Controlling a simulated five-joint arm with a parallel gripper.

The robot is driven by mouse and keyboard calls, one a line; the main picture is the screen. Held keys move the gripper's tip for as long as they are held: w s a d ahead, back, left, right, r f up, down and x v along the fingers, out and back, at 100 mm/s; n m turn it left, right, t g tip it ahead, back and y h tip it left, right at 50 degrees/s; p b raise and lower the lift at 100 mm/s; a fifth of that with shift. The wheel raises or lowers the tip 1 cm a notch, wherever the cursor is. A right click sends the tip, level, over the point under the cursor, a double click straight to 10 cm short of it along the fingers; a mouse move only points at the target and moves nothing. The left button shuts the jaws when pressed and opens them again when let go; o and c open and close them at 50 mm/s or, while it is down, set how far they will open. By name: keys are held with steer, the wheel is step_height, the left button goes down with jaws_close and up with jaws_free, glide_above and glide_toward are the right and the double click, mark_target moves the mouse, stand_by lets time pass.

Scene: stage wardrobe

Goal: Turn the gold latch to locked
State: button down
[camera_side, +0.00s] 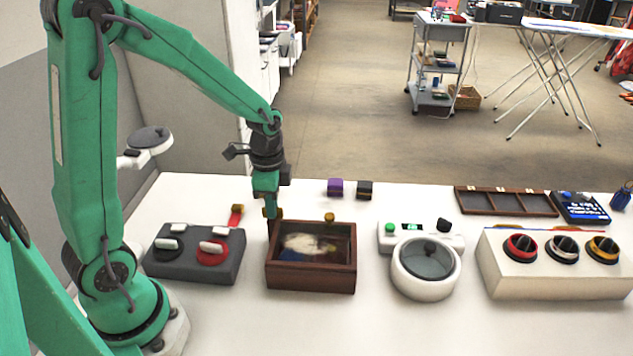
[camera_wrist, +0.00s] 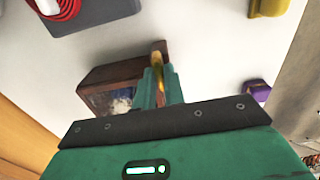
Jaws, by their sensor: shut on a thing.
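The dark wooden box (camera_side: 311,283) with a clear lid stands on the white table, left of its middle. The gold latch (camera_side: 279,212) is at its back left corner in the side view. My gripper (camera_side: 271,213) points down there, its jaws closed around the latch. In the wrist view the latch (camera_wrist: 158,59) shows as a thin gold piece between my green fingertips (camera_wrist: 157,78), beside the box (camera_wrist: 108,72). My fingers hide part of the latch, and I cannot tell which way it is turned. A gold knob (camera_side: 329,217) sits behind the box's back edge.
Purple (camera_side: 335,187) and dark (camera_side: 364,189) blocks are behind the wooden box. A white lidded pot (camera_side: 425,286) and a three-knob panel (camera_side: 555,281) stand right.

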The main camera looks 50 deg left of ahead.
stand_by(0.3)
steer(key=c, duration=1.5)
jaws_free()
steer(key=shift+r, duration=0.1)
steer(key=shift+r, duration=3.85)
